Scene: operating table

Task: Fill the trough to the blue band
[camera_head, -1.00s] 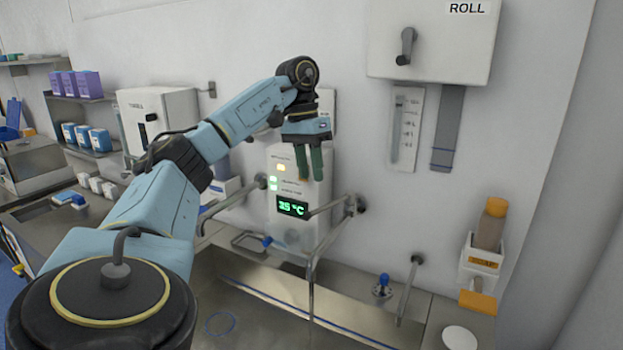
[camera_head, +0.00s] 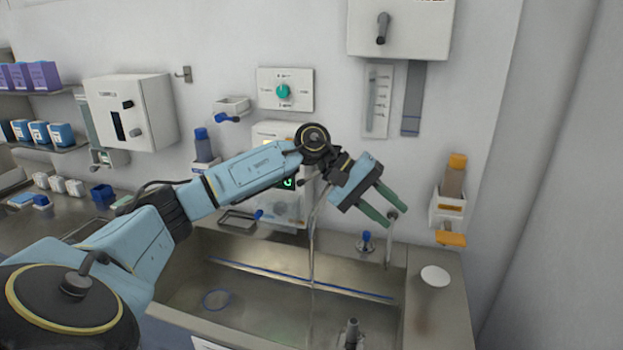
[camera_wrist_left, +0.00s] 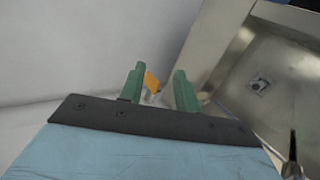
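The steel trough (camera_head: 185,295) lies below the wall, with a blue band (camera_head: 300,279) along its inner back wall. It also shows at the right of the left wrist view (camera_wrist_left: 228,60). A thin pale vertical streak (camera_head: 312,255) drops into it below the spout; I cannot tell whether it is water or pipe. The water level cannot be made out. A blue-topped fitting (camera_head: 366,240) stands on the back ledge. My left gripper (camera_head: 393,216) is open and empty, in front of the wall over the trough's back right. The right gripper is not in view.
A display unit (camera_head: 268,135) is partly hidden behind my left arm. A green-knob panel (camera_head: 284,91) is above it. An orange-topped dispenser (camera_head: 450,200) hangs at the right, above a white disc (camera_head: 435,276). A blue ring (camera_head: 216,299) is in the trough.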

